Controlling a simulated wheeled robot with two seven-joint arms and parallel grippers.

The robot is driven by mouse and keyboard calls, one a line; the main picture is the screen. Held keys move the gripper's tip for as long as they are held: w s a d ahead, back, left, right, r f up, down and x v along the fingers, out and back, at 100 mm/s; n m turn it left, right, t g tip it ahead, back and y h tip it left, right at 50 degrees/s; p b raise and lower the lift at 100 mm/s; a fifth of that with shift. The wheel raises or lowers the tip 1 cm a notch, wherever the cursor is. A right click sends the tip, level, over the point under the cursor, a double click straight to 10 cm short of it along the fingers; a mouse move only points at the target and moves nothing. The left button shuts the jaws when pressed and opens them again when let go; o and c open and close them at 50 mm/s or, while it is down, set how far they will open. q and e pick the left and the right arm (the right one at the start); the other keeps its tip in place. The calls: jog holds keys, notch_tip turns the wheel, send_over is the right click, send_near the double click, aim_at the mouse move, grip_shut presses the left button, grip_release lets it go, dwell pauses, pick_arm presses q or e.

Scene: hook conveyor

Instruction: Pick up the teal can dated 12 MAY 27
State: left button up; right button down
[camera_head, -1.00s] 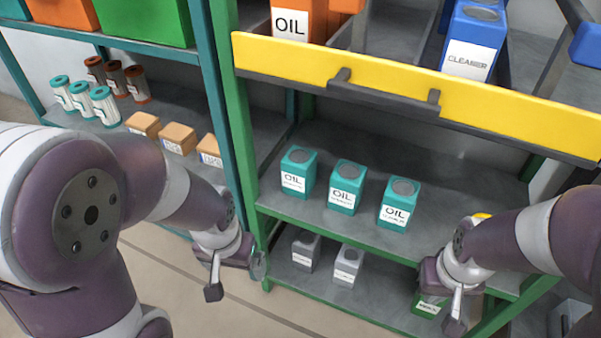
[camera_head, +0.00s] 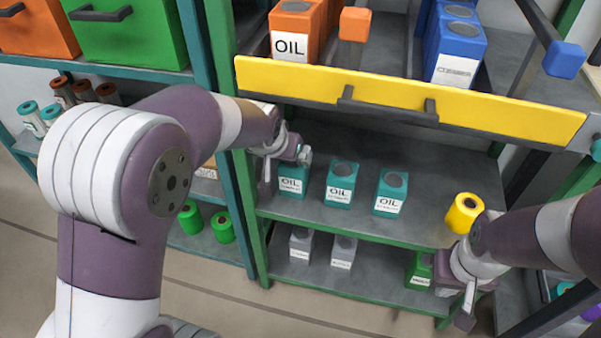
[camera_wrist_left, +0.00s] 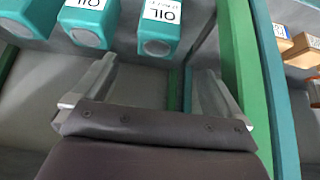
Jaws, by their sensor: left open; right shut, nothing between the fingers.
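Three teal OIL cans stand in a row on the middle shelf: a left can (camera_head: 292,187), a middle can (camera_head: 340,190) and a right can (camera_head: 390,198). The small print under OIL, dates included, is too small to read. My left gripper (camera_head: 285,160) is open at the left can and partly covers it. In the left wrist view, the left gripper's open fingers (camera_wrist_left: 150,95) point toward a teal can (camera_wrist_left: 160,38), with nothing between them; a second can (camera_wrist_left: 92,25) is beside it. My right gripper (camera_head: 472,296) is shut and empty, right of the cans.
A yellow-fronted drawer (camera_head: 400,108) hangs out above the cans. A yellow can (camera_head: 464,213) stands right on the same shelf. Grey cans (camera_head: 342,252) and a green can (camera_head: 419,272) are below. A green upright (camera_head: 240,190) borders the shelf at left.

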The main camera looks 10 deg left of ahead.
aim_at(291, 165)
pick_arm(q)
jog(key=b+x, duration=0.2)
jog(key=x, duration=0.5)
jog(key=shift+s, duration=0.1)
jog(key=b+x, duration=0.1)
jog(key=x, duration=0.1)
jog(key=b+x, duration=0.1)
jog(key=x, duration=0.2)
jog(key=shift+w+d+r+b, duration=0.2)
jog(key=shift+w+r+b, duration=0.05)
jog(key=shift+w+b, duration=0.1)
jog(key=shift+r, duration=0.15)
jog(key=c, duration=1.8)
